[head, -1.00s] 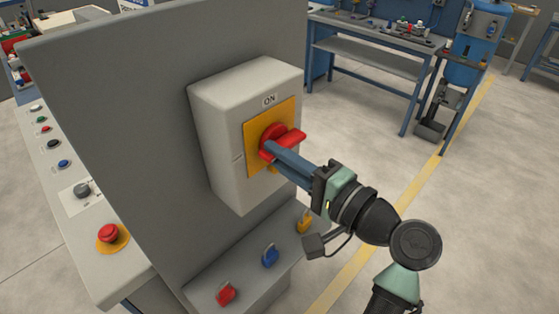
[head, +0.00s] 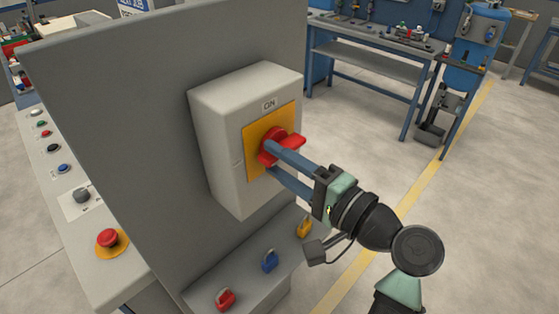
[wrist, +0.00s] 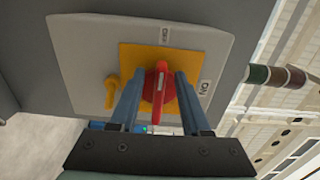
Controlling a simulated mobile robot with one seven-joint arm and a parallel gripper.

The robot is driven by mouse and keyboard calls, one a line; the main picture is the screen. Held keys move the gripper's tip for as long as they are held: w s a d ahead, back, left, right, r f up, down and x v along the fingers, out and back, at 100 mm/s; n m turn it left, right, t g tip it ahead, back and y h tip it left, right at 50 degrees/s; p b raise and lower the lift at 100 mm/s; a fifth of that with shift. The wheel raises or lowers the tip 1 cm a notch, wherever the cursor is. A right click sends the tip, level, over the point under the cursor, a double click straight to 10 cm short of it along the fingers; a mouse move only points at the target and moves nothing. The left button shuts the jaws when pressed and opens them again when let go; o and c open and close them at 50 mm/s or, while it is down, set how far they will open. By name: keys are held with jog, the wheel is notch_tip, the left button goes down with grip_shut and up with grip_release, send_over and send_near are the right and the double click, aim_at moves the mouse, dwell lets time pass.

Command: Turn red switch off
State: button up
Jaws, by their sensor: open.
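The red switch handle (head: 289,144) sits on a yellow plate (head: 254,128) on the front of a pale grey box (head: 222,150). An ON label is above it. In the head view the handle lies sideways, not pointing at ON. In the wrist view the handle (wrist: 158,95) points toward a small label at the plate's top edge, too small to read surely. My gripper (head: 268,158) is open at the switch. In the wrist view its blue fingers (wrist: 160,78) stand on either side of the handle, with visible gaps.
The box is fixed to a grey panel (head: 130,100). Red (head: 225,299), blue (head: 269,261) and yellow (head: 305,227) padlocks stand on the ledge below. A button console (head: 70,215) is left of the panel. A workbench (head: 375,60) stands behind, with open floor to the right.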

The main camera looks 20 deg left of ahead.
jog(key=b+v, duration=0.2)
jog(key=v, duration=1.1)
jog(key=shift+b, duration=0.3)
jog(key=shift+w+r, duration=0.1)
